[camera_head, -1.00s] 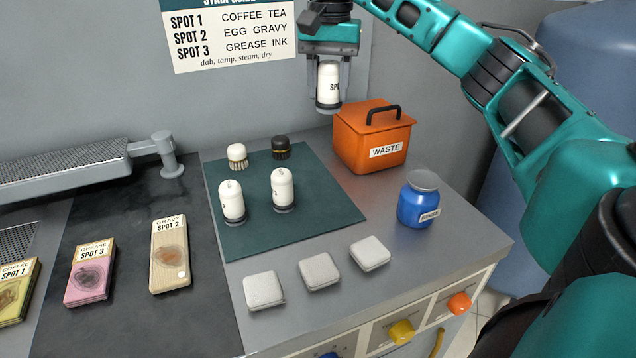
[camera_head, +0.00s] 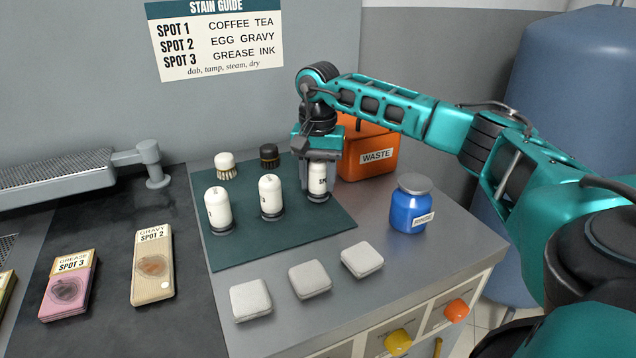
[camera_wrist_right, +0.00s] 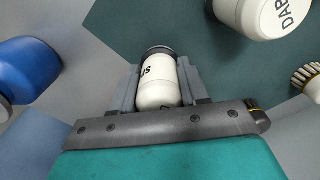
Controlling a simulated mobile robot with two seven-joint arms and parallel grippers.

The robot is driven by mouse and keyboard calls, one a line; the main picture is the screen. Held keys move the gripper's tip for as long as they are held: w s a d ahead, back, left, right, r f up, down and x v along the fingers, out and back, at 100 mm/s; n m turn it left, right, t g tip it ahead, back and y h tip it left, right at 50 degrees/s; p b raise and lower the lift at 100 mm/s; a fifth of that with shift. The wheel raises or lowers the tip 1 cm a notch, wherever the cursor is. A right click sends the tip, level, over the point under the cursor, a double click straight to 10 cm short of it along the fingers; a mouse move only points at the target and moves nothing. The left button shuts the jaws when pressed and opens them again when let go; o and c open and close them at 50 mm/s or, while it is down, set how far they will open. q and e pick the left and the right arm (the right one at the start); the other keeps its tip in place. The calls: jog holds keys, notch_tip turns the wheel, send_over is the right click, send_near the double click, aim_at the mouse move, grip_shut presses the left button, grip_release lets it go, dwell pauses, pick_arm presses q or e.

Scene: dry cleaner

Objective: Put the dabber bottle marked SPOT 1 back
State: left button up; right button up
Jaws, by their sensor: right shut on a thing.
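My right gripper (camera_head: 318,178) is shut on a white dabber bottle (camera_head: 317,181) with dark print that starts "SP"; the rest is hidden. The bottle is upright with its dark end down, at the right part of the dark green mat (camera_head: 285,239). I cannot tell whether it touches the mat. In the right wrist view the bottle (camera_wrist_right: 158,85) sits between both fingers. Two similar white bottles stand on the mat to its left, a near one (camera_head: 218,210) and a middle one (camera_head: 270,196). My left gripper is not in view.
A white brush (camera_head: 225,167) and a black brush (camera_head: 269,156) stand at the mat's back. An orange WASTE box (camera_head: 385,158) is right behind my gripper. A blue jar (camera_head: 409,208) stands right of the mat. Several pale pads, including one (camera_head: 309,279), lie in front.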

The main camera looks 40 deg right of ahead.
jog(key=shift+f, duration=0.6)
jog(key=shift+f, duration=0.15)
jog(key=o, duration=1.1)
jog(key=shift+c, duration=0.2)
notch_tip(320, 180, up, 12)
jog(key=shift+r+p, duration=0.2)
jog(key=shift+p, duration=0.25)
jog(key=shift+s+f, duration=0.1)
